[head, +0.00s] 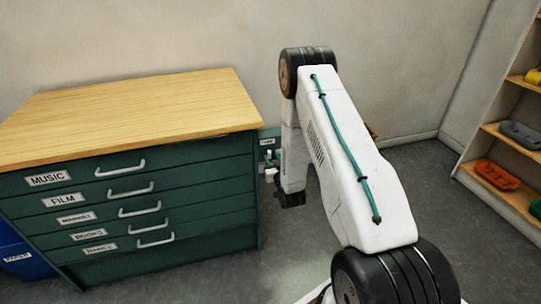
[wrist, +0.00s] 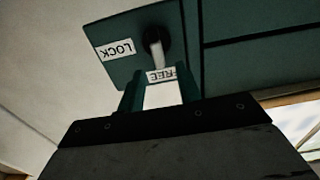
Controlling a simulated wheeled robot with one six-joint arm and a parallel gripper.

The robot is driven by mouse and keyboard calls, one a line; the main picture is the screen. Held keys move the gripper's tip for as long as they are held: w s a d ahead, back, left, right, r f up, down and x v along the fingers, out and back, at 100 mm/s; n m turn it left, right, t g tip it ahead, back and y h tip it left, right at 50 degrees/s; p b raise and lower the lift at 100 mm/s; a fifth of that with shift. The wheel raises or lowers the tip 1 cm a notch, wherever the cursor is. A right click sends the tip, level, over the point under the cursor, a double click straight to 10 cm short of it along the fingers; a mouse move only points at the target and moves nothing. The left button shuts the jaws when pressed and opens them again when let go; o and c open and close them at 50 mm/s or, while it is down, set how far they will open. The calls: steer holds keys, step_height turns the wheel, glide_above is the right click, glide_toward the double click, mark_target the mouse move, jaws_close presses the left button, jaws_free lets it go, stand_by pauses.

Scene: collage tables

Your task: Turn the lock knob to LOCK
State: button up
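The lock plate (wrist: 120,38) is a dark green panel with a black round knob (wrist: 167,42) and a pale lever (wrist: 156,55). The lever points down in the wrist view, toward the FREE label (wrist: 160,76). The LOCK label (wrist: 117,49) is to the left; both labels appear inverted. My gripper (wrist: 160,78) is open, its two green fingers apart below the knob, with the lever's end near the gap between the tips. I cannot tell whether they touch it.
A green drawer cabinet (head: 130,212) with a wooden top (head: 130,115) stands at the left, several drawers shut. A blue bin (head: 22,262) is at the far left. Shelves (head: 512,140) with coloured items stand at the right. Grey floor (head: 240,278) is clear in front.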

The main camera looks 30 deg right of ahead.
mark_target(270, 154)
steer(key=shift+x, duration=1.75)
steer(key=shift+c, duration=0.3)
jaws_close()
steer(key=shift+s, duration=0.1)
